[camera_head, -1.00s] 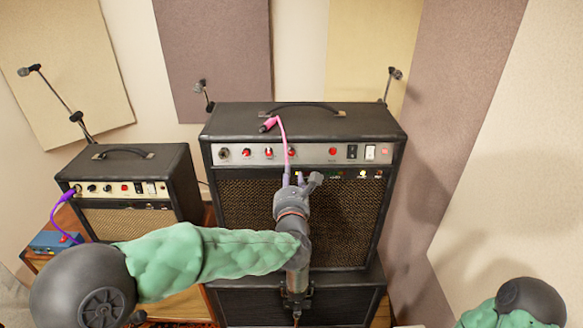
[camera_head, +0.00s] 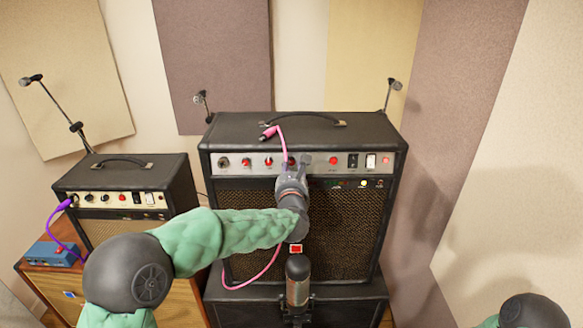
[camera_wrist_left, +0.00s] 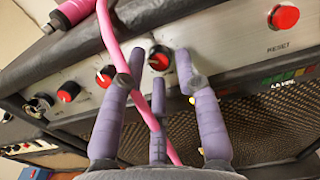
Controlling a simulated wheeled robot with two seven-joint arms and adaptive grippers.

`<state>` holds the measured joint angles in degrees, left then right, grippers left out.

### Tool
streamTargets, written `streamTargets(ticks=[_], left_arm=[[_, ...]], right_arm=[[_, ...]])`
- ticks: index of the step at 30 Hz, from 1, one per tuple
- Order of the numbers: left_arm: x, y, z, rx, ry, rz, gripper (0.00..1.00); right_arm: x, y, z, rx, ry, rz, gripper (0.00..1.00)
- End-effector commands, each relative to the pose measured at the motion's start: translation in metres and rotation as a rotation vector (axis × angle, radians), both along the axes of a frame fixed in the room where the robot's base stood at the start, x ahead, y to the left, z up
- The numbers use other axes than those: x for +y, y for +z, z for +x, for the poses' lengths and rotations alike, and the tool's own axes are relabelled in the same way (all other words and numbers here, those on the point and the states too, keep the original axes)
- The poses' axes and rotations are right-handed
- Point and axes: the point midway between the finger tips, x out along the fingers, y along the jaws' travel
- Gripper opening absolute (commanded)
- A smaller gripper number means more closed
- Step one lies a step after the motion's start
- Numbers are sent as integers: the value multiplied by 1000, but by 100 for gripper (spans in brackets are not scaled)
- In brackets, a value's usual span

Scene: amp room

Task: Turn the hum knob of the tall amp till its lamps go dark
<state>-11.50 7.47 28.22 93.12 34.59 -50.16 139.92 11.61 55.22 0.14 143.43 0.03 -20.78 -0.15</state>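The tall amp (camera_head: 230,135) stands in the middle of the head view, with a silver panel carrying red-capped knobs. My left gripper (camera_head: 295,165) is raised against this panel. In the left wrist view its purple fingers (camera_wrist_left: 160,66) are spread, one on each side of the rightmost red knob (camera_wrist_left: 160,58); I cannot tell if they touch it. No knob label for hum is readable. A lamp row sits below the panel to the right; one lamp (camera_head: 363,184) looks bright. My right gripper is out of view; only part of that arm shows at the bottom right.
A pink cable (camera_wrist_left: 108,40) hangs across the panel close to the left fingers. A red reset button (camera_wrist_left: 283,17) is to their right. A microphone (camera_head: 297,268) stands in front of the amp. A smaller amp (camera_head: 120,172) and a blue pedal (camera_head: 52,253) are at left.

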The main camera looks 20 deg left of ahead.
Motion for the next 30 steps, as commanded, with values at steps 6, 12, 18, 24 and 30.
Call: streamTargets(ticks=[6,12,18,24,30], left_arm=[[3,0,9,0,0,0,32],[3,0,9,0,0,0,32],[3,0,9,0,0,0,0],[3,0,9,3,-4,17,0],[4,-2,9,39,-31,151,0]], right_arm=[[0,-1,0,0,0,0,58],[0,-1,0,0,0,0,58],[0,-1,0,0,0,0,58],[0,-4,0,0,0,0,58],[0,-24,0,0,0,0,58]])
